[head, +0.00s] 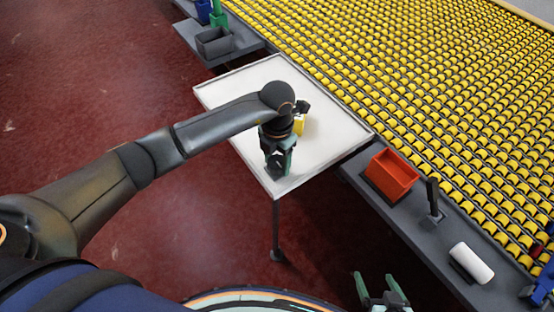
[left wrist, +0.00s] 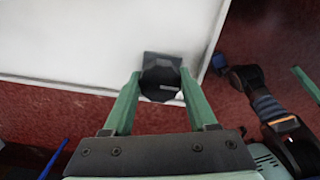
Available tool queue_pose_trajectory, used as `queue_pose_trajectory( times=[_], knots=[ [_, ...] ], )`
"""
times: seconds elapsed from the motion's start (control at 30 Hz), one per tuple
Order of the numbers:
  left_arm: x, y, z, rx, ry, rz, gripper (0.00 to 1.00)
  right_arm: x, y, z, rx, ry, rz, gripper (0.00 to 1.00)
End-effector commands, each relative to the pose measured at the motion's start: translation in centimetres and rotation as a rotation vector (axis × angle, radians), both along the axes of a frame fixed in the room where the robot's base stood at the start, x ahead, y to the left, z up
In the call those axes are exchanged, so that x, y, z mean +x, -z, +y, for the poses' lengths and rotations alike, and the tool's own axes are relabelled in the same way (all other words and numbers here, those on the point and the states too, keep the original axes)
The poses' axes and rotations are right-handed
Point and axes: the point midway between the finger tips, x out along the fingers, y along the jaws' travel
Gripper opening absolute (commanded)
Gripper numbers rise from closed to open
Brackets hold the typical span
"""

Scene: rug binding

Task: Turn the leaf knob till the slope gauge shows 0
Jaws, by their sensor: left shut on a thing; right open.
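The white leaf table (head: 240,95) fills the middle of the head view. My left gripper (head: 278,168) is over its near corner, pointing down. In the left wrist view a dark, many-sided knob (left wrist: 160,84) sits between the green fingers of my left gripper (left wrist: 160,92), which is shut on it. A grey plate (left wrist: 162,58) lies beside the knob at the table's edge. A small yellow block (head: 299,124) stands on the table behind my left wrist; I cannot tell if it is the slope gauge, and no reading is legible. My right gripper (head: 382,290) is open and empty at the bottom.
A grey side rail (head: 400,222) holds an orange-red bin (head: 391,174), a black upright tool (head: 433,196) and a white roll (head: 471,262). A bed of yellow rollers (head: 420,90) lies beyond. A grey bin (head: 214,42) stands at the back left. Red floor is open at left.

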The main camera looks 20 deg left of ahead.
Motion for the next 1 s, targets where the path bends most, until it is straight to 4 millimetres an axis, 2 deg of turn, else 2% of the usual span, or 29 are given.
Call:
queue_pose_trajectory(
  times=[0.37,1.0],
  knots=[
    [0.1,-0.1,0.0,0.001,-0.119,-0.002,0.02,0.0,-0.2,0.0,0.000,0.000,0.000,0.86],
    [0.0,-0.1,0.1,0.006,-0.697,-0.007,0.02,0.0,-1.4,0.0,0.000,0.000,0.000,0.86]
  ],
)
